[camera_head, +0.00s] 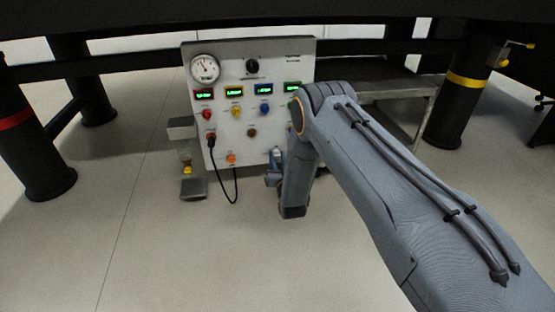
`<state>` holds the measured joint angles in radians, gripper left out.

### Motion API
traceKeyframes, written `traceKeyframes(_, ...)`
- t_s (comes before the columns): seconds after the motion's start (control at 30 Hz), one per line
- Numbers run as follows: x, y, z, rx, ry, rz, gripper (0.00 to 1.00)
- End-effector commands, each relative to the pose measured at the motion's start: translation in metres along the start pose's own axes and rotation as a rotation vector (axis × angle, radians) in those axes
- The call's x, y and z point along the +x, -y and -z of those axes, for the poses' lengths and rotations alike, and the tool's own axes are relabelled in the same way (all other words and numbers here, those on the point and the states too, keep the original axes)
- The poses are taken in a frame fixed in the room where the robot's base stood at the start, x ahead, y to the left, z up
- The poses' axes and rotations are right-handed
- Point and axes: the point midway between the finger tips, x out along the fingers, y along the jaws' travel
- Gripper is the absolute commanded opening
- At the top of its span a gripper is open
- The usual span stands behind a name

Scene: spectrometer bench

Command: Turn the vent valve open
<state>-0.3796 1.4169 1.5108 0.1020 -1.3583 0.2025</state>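A white control panel (222,130) stands upright under the dark bench. It carries a round gauge (205,69), a black knob (252,66), several lit displays and several coloured knobs. I cannot read the labels, so I cannot tell which control is the vent valve. My gripper (273,178) is low in front of the panel's lower right, close to a blue part (277,154). My arm's wrist partly covers it. I cannot tell whether the gripper touches the blue part or whether its fingers are apart.
A black cable (213,165) hangs in a loop from the panel's left side. Dark bench legs with a red band (15,118) and a yellow band (467,81) stand on either side. A metal shelf (385,86) is behind my arm. The floor at front left is clear.

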Motion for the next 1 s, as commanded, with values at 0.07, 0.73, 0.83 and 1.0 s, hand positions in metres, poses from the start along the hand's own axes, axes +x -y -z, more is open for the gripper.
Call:
traceKeyframes(0.07, -0.0002, 0.0000, -0.0002, 0.001, 0.000, 0.000, 0.04)
traceKeyframes(0.73, -0.0014, 0.0003, 0.0010, 0.373, 0.002, -0.001, 0.04)
traceKeyframes(0.83, -0.0013, 0.0003, 0.0010, 0.469, 0.002, -0.001, 0.04)
traceKeyframes(1.0, -0.0012, 0.0003, 0.0010, 0.631, 0.001, -0.001, 0.04)
